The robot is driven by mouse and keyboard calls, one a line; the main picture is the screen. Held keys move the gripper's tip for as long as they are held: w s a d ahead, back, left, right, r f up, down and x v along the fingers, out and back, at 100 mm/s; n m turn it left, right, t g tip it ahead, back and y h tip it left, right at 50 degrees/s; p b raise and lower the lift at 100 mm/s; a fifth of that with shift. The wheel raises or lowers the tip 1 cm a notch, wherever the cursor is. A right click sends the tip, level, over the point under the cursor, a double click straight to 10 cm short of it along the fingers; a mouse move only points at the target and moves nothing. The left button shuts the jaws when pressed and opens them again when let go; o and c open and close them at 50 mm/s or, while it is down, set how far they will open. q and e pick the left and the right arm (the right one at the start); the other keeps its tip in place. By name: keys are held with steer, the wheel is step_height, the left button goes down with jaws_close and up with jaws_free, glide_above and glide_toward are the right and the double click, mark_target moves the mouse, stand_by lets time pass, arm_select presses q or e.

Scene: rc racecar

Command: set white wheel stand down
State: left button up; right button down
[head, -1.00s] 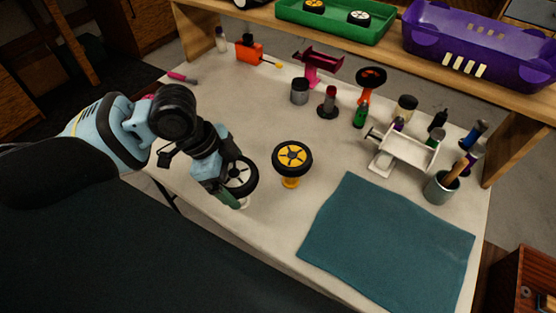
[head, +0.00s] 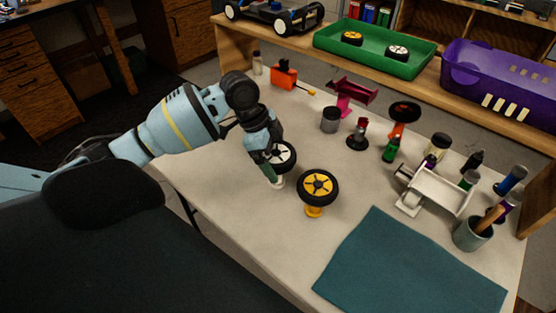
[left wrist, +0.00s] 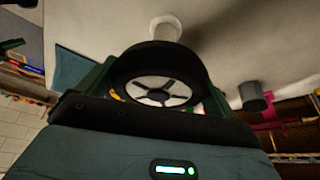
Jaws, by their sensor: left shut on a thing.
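My left gripper (head: 270,166) is shut on the white wheel stand, which carries a black-tyred wheel with white spokes (head: 282,157). The stand's white lower end (head: 277,183) shows just above or on the table; I cannot tell if it touches. In the left wrist view the green fingers flank the wheel (left wrist: 156,93), and the white stem (left wrist: 166,28) points toward the tabletop. A yellow wheel stand (head: 313,211) with a yellow-spoked wheel (head: 318,186) stands upright just right of the gripper. My right gripper is not in view.
A teal mat (head: 408,270) lies at the front right. A grey cup (head: 330,120), a dark stand (head: 357,138), an orange stand (head: 398,128) and a white wing part (head: 440,190) stand behind. Bare table (head: 215,160) lies left of the gripper.

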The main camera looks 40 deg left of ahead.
arm_select(q)
steer(key=shift+w+a+f, duration=0.1)
steer(key=shift+w+a, duration=0.1)
steer(key=shift+w, duration=0.35)
steer(key=shift+w+a+f, duration=0.1)
steer(key=shift+w+a, duration=0.1)
steer(key=shift+w, duration=0.35)
steer(key=shift+s+f, duration=0.1)
steer(key=shift+f, duration=1.55)
steer(key=shift+f, duration=0.1)
steer(key=o, duration=0.7)
